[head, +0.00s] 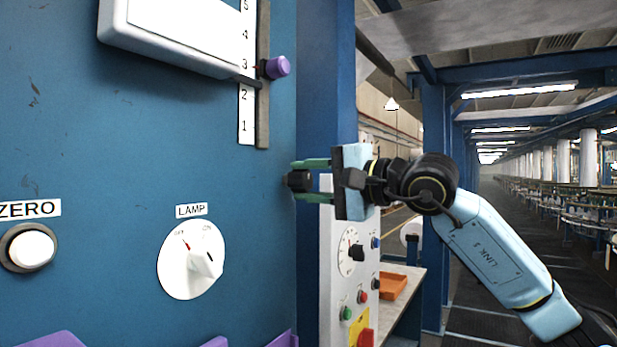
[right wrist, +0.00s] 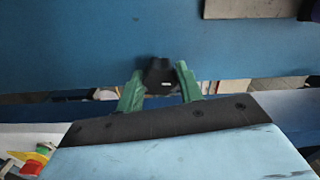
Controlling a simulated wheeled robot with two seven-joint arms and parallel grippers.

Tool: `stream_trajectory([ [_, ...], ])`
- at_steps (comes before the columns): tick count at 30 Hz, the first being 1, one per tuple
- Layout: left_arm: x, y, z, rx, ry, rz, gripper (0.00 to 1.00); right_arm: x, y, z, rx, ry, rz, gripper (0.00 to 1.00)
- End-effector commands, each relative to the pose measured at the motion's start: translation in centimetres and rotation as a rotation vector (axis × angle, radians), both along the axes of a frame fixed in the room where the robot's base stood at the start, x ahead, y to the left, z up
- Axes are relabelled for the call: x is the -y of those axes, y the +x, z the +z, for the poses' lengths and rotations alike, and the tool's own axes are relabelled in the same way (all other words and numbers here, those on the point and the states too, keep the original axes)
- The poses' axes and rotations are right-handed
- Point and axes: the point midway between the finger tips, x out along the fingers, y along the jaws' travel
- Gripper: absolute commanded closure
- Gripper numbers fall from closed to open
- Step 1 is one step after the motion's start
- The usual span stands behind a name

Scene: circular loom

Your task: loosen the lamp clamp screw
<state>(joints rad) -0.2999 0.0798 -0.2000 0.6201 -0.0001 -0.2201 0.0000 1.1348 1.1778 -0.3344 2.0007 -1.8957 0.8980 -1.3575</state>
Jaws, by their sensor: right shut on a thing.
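My right gripper (head: 300,180) reaches in from the right at the right edge of the blue panel (head: 110,150). Its two green fingers are shut on a black knob (head: 297,181), one finger above and one below. In the right wrist view the black knob (right wrist: 158,76) sits between the green fingers, against the blue panel. A purple knob (head: 278,67) sticks out beside the scale rail of the white lamp housing (head: 165,45), above the gripper and apart from it. I cannot tell from its look which knob is the lamp clamp screw. My left gripper is not in view.
A white LAMP dial (head: 191,262) and a ZERO button (head: 30,248) sit on the panel. Purple parts (head: 50,340) show along the bottom edge. A white control box (head: 350,245) and an orange tray (head: 393,286) stand behind the gripper. An aisle opens at right.

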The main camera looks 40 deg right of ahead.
Motion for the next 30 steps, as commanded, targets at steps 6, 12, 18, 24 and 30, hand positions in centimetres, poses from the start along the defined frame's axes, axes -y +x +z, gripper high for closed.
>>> stream_trajectory([
  [6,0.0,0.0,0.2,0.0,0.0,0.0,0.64,0.0,0.0,0.0,0.043,-0.1,0.0,0.49],
  [12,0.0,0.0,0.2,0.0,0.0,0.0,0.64,0.0,0.0,0.0,0.041,-0.099,0.0,0.45],
  [18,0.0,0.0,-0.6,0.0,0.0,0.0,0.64,0.4,-0.8,-0.2,0.042,-0.098,-0.003,0.45],
  [24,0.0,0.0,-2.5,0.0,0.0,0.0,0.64,1.6,-3.6,-0.4,0.042,-0.098,-0.004,0.45],
  [30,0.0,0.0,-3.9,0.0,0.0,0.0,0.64,2.5,-6.0,-0.3,0.042,-0.097,-0.003,0.45],
])
